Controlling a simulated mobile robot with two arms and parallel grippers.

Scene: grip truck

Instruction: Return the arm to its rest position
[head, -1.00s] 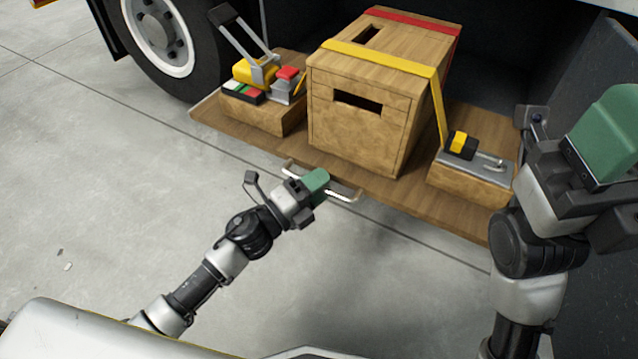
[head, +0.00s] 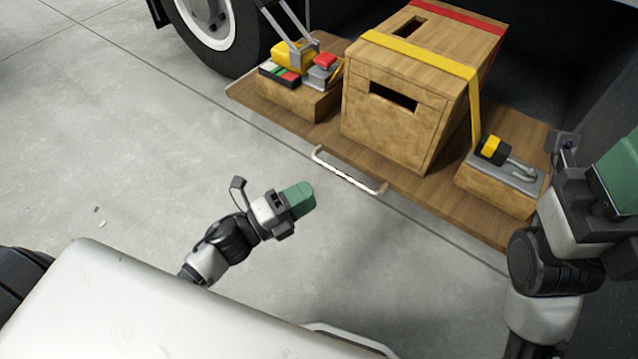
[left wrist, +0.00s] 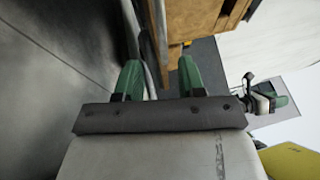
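My left gripper (head: 303,198) has green fingers and hangs over the concrete floor, clear of the handle. The left wrist view shows its two fingers spread apart with nothing between them (left wrist: 160,80). My right gripper (head: 618,178) is at the right edge, partly cut off; its fingers cannot be told apart. The metal handle (head: 348,172) sits on the front edge of the wooden truck platform (head: 410,186), with a gap between it and my left gripper.
On the platform stand a strapped wooden crate (head: 395,125), a left wooden block (head: 300,98) with tools, and a right block (head: 498,187) with a yellow-black item. A truck wheel (head: 208,25) is behind.

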